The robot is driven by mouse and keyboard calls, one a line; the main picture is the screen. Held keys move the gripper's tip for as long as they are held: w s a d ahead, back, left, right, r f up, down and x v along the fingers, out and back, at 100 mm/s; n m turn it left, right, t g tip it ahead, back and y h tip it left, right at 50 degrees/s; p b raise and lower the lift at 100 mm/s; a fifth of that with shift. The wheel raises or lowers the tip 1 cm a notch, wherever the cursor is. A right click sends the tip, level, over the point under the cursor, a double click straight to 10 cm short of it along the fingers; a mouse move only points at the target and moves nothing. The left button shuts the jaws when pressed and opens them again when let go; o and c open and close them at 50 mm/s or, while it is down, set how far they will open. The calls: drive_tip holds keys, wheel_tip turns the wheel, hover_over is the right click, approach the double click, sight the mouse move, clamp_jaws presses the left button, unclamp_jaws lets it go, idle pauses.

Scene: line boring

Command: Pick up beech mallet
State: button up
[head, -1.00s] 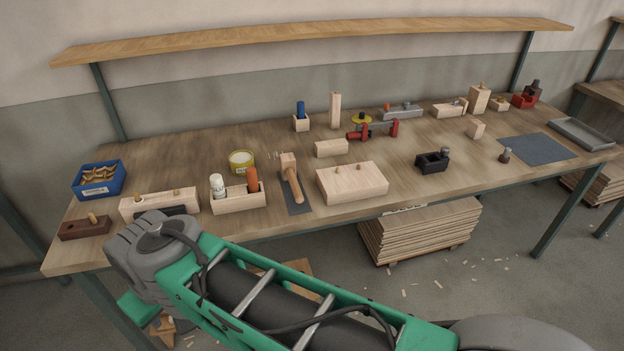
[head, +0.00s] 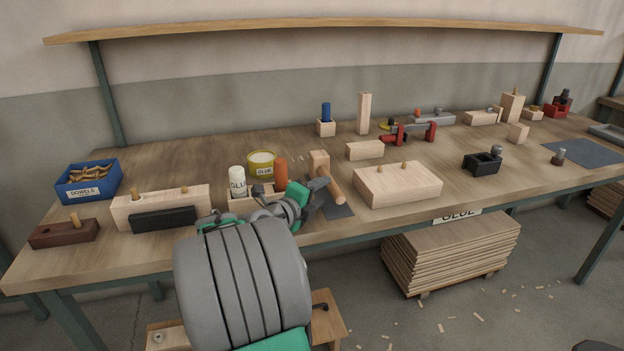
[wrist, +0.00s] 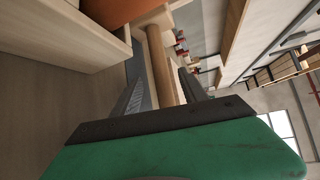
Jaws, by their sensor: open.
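The beech mallet (head: 319,160) lies on a dark mat (head: 340,211) on the bench, its block head toward the back and its handle toward the front edge. My gripper (head: 320,188) is at the handle, just left of it in the head view, and covers part of the mallet and mat. In the wrist view the mallet handle (wrist: 160,66) shows between the two spread fingers of my gripper (wrist: 163,85). The jaws are open; whether a finger touches the handle I cannot tell.
Left of my gripper, a wooden caddy (head: 240,204) holds a white glue bottle (head: 238,181) and an orange-handled thing (head: 281,170). A yellow-rimmed glue tin (head: 262,163) stands behind. A pale block with pegs (head: 398,186) lies close on the right.

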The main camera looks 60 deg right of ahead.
sight(328, 186)
drive_tip(key=p+x, duration=0.1)
drive_tip(key=x, duration=0.5)
drive_tip(key=shift+w+d, duration=0.1)
drive_tip(key=shift+d, duration=0.15)
drive_tip(key=shift+c, duration=0.3)
clamp_jaws()
drive_tip(key=shift+r, duration=0.15)
idle(0.6)
